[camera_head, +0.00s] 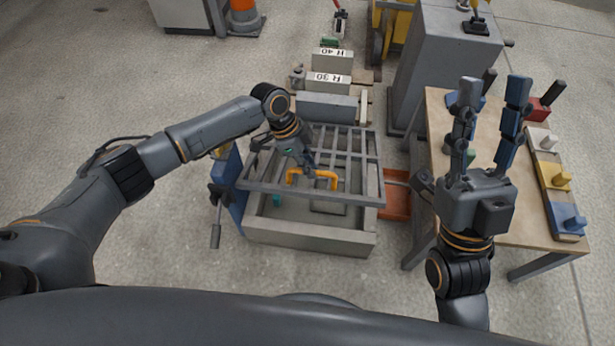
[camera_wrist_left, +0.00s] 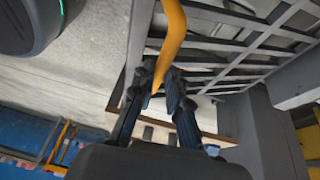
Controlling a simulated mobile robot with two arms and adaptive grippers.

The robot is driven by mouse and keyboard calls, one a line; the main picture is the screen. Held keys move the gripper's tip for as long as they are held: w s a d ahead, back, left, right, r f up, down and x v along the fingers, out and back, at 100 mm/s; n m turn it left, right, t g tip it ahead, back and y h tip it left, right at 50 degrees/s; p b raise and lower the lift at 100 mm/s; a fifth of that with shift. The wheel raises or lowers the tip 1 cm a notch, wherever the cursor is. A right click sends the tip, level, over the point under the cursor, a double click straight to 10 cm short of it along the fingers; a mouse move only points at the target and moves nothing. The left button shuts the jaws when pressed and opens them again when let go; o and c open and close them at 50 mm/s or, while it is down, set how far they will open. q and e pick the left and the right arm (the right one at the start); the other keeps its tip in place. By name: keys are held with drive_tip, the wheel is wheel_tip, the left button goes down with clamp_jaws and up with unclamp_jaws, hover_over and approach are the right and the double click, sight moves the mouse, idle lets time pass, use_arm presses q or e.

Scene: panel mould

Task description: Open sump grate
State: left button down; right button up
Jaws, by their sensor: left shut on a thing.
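The grey barred sump grate (camera_head: 357,190) is tilted up over the concrete sump box (camera_head: 300,235) in the head view, with its near edge raised above the box's near wall. An orange handle (camera_head: 325,175) sits on the grate. My left gripper (camera_head: 308,172) is shut on this handle. In the left wrist view the handle (camera_wrist_left: 171,40) runs down between the fingers of my left gripper (camera_wrist_left: 162,95), and the grate bars (camera_wrist_left: 225,60) show beside it. My right gripper (camera_head: 493,105) is open and empty, its fingers apart above the wooden table.
The wooden table (camera_head: 500,215) at right holds coloured blocks, including a yellow one (camera_head: 561,178). A grey cabinet (camera_head: 440,60) stands behind it. An orange-red tray (camera_head: 397,195) lies right of the sump. Blocks marked R 30 (camera_head: 328,79) and H 40 (camera_head: 333,54) stand behind. Floor at left is clear.

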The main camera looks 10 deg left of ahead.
use_arm(q)
drive_tip(key=w+r+p, duration=0.1)
drive_tip(key=w+r, duration=0.5)
drive_tip(key=r, duration=0.1)
drive_tip(key=shift+a, duration=0.15)
use_arm(e)
drive_tip(key=w+f+g+h, duration=0.1)
drive_tip(key=w+f+g, duration=0.3)
drive_tip(key=w, duration=0.1)
drive_tip(key=shift+a+f+h, duration=0.2)
drive_tip(key=shift+a+h, duration=0.1)
drive_tip(key=shift+a, duration=0.1)
use_arm(q)
drive_tip(key=shift+f, duration=0.1)
